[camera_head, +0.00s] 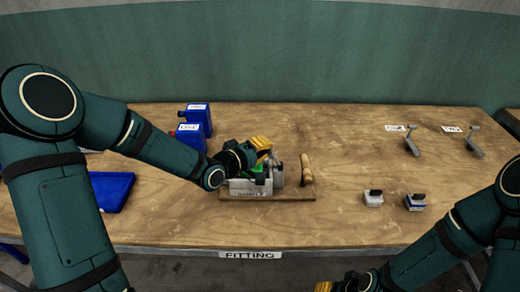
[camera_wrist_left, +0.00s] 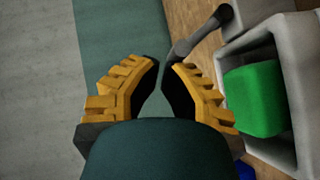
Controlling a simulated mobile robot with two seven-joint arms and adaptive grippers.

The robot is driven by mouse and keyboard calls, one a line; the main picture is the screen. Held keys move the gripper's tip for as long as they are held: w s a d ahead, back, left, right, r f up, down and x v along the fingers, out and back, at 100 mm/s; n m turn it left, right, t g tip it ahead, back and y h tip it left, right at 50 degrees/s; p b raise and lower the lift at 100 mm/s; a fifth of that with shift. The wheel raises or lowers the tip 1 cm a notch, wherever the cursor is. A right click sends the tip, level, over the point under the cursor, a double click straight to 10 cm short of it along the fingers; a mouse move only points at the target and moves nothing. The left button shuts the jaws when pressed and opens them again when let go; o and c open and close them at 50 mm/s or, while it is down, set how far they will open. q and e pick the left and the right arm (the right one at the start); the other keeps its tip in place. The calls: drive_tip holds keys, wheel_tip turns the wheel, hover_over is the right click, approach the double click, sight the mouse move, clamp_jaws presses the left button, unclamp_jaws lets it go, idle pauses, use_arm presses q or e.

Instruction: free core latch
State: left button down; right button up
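A grey press (camera_head: 292,182) with a green block (camera_head: 259,178) in it sits on a wooden board (camera_head: 309,194) on the table. My left gripper (camera_head: 262,145), with yellow fingers, is over the press and hides part of it. In the left wrist view the gripper (camera_wrist_left: 159,66) has a narrow empty gap between its fingertips. A grey lever (camera_wrist_left: 203,30), which may be the core latch, lies close beside the right fingertip; contact cannot be told. The green block (camera_wrist_left: 254,98) shows inside the grey frame (camera_wrist_left: 299,75). My right gripper (camera_head: 326,287) is cut off at the bottom edge.
A wooden handle (camera_head: 306,170) stands upright right of the press. Blue bottles (camera_head: 192,134) stand behind left, a blue tray (camera_head: 112,190) at left. Two small blocks (camera_head: 373,198) (camera_head: 415,202) and two grey levers (camera_head: 411,142) (camera_head: 473,143) are at right. The table between is clear.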

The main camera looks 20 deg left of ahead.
use_arm(q)
drive_tip(key=shift+d+r+g, duration=0.2)
drive_tip(key=shift+d+g, duration=0.05)
drive_tip(key=shift+g, duration=0.05)
use_arm(e)
drive_tip(key=shift+r, duration=0.15)
